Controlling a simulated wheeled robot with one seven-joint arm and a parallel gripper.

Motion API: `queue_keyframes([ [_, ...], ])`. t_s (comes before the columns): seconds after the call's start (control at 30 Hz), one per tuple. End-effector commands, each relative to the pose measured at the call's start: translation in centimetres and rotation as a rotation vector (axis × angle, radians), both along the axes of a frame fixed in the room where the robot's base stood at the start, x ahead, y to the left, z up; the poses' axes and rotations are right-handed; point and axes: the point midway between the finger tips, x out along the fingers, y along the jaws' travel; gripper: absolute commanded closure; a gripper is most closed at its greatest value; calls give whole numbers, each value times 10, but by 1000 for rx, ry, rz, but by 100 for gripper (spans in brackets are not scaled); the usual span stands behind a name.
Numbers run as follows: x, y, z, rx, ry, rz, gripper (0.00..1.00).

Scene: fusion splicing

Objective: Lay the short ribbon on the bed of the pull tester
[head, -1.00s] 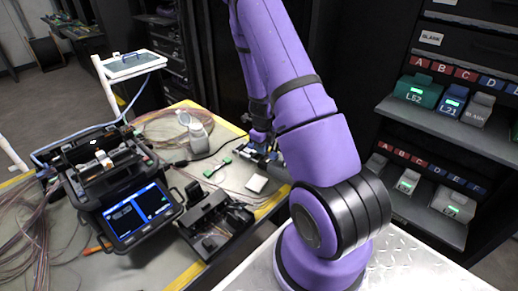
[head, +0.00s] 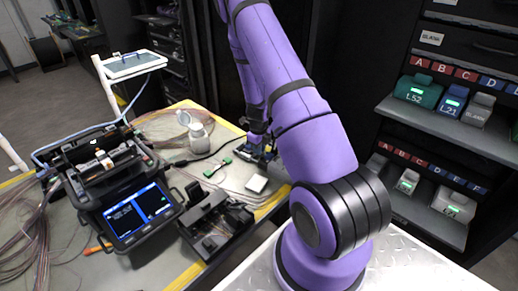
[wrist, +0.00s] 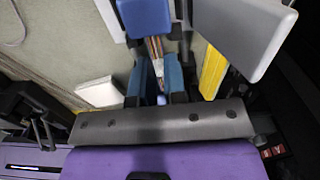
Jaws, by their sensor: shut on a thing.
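My gripper (wrist: 156,82) is shut on the short ribbon (wrist: 154,46), a thin striped strip that sticks out past the blue fingertips in the wrist view. A blue block (wrist: 143,18) and a larger grey block (wrist: 243,35) lie just beyond the fingers; they seem to be parts of the pull tester. In the head view my gripper (head: 257,140) is low over the far right part of the bench, at a small blue and dark device. The bed and any contact between ribbon and device cannot be made out.
A white bottle (head: 196,138) is to the left. A yellow strip (wrist: 212,72) marks the bench edge.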

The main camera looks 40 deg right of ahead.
Motion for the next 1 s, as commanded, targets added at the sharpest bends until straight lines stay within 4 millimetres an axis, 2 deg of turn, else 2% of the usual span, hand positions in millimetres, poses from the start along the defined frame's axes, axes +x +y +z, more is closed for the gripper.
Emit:
queue_keyframes([
  [0.33,0,0,-9,1,0,1,100],
  [0.37,0,0,-9,1,0,1,83],
  [0.4,0,0,-9,1,0,1,74],
  [0.47,0,0,-9,1,0,1,62],
  [0.8,0,0,-6,0,-1,0,62],
  [1.0,1,1,20,-2,-1,3,62],
])
